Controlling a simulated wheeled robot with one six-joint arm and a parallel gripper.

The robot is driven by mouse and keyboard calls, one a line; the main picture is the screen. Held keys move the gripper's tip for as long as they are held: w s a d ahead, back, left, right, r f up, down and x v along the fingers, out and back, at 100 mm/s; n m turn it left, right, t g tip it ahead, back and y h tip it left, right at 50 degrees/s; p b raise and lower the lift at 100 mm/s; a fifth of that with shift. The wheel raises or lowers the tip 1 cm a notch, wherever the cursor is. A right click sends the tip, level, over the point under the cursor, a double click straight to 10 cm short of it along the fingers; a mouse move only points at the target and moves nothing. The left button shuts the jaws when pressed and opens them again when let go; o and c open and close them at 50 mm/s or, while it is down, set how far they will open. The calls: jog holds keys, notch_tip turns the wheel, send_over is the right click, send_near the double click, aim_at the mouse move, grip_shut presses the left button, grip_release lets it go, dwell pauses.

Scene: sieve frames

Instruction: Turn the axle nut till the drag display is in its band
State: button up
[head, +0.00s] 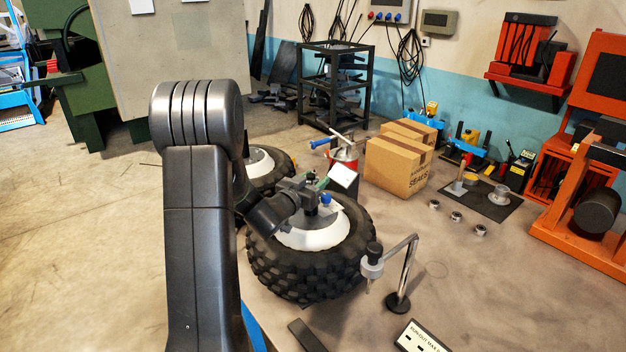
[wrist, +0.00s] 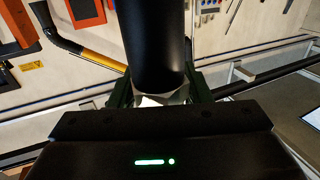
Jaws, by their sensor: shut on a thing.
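The large knobbly tyre (head: 300,275) lies flat with a white hub (head: 325,235) in its middle. My gripper (head: 314,190) is over the hub; its contact there is too small to make out. In the wrist view, my gripper's green fingers (wrist: 160,97) are shut on a pale metal nut (wrist: 158,101), below a thick black cylinder (wrist: 153,45). Most of the nut is hidden by the fingers and my gripper's dark body. A small tilted white panel (head: 343,176), perhaps the drag display, stands behind the hub; no reading is legible.
A gauge stand (head: 400,275) with a bent arm stands right of the tyre. A run-out plate (head: 420,338) lies in front. A second tyre (head: 265,180), a red canister (head: 345,155) and a cardboard box (head: 398,165) are behind. Several metal rings lie at right.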

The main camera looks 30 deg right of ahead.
jog(key=shift+s+d+m+g+h+p, duration=0.1)
jog(key=shift+m+g+h+p, duration=0.3)
jog(key=shift+m+g, duration=0.6)
jog(key=shift+s+m+g+h+p, duration=0.1)
jog(key=shift+m+g+h+p, duration=0.4)
jog(key=shift+g, duration=0.9)
jog(key=o, duration=1)
jog(key=s+a+b, duration=0.2)
jog(key=a+b, duration=0.1)
jog(key=a, duration=1)
jog(key=shift+a+b, duration=0.35)
jog(key=shift+b, duration=0.05)
jog(key=shift+d, duration=0.1)
